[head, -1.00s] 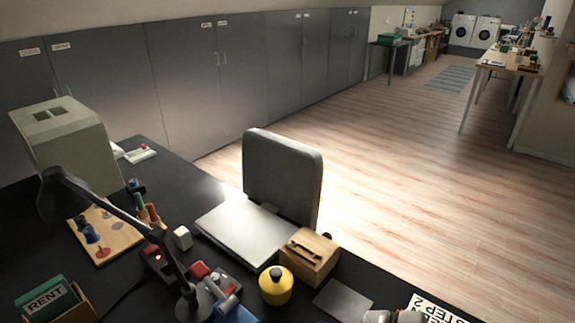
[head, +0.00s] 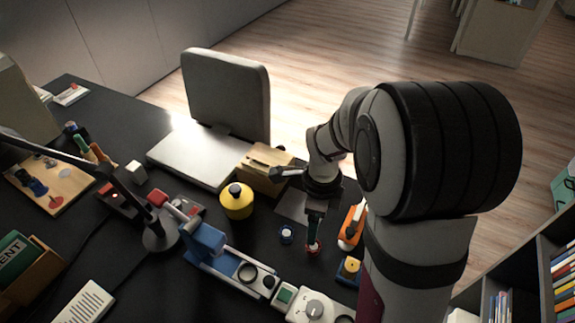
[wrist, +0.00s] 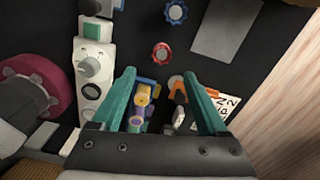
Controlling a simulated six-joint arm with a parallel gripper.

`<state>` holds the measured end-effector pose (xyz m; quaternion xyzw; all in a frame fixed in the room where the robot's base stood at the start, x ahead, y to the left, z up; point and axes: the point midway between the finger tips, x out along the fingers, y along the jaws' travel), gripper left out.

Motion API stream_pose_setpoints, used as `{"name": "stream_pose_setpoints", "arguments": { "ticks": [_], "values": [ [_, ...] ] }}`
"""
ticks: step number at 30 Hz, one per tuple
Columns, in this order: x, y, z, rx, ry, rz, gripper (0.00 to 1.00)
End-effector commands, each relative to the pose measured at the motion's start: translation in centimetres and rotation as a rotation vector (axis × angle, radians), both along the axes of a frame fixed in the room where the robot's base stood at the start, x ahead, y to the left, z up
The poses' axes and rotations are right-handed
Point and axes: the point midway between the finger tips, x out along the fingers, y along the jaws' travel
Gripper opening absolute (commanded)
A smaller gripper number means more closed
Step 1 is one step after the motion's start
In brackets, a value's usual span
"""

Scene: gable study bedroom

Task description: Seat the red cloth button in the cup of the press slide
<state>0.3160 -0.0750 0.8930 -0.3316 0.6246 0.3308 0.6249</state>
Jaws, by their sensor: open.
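The red cloth button (wrist: 161,53) is a small red scalloped disc with a pale centre, lying on the black desk. In the head view the red button (head: 313,248) is partly hidden by my gripper. My gripper (head: 315,238) is over it, pointing down. In the wrist view my gripper (wrist: 158,75) has its two teal fingers apart and empty, with the button just beyond the fingertips. The press slide (head: 222,262) is a pale strip with a blue block and a dark ring, left of the gripper; which part is the cup I cannot tell for sure.
A blue button (head: 286,235) lies close to the red one. A yellow pot (head: 236,203), a wooden block (head: 263,165), an orange tool (head: 351,228) and a yellow-and-blue piece (head: 349,269) stand around. A grey mat (wrist: 227,30) lies flat nearby.

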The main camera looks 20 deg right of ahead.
Motion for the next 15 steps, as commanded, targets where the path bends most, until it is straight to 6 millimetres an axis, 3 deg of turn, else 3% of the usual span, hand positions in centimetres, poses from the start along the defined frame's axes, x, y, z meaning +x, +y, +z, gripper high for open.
{"name": "stream_pose_setpoints", "arguments": {
  "ticks": [3, 15],
  "values": [
    [-0.2, 0.0, -3.3, 0.002, 0.007, 0.002, 0.77],
    [0.1, -0.5, -10.1, 0.002, 0.005, 0.002, 0.77]
  ]
}}
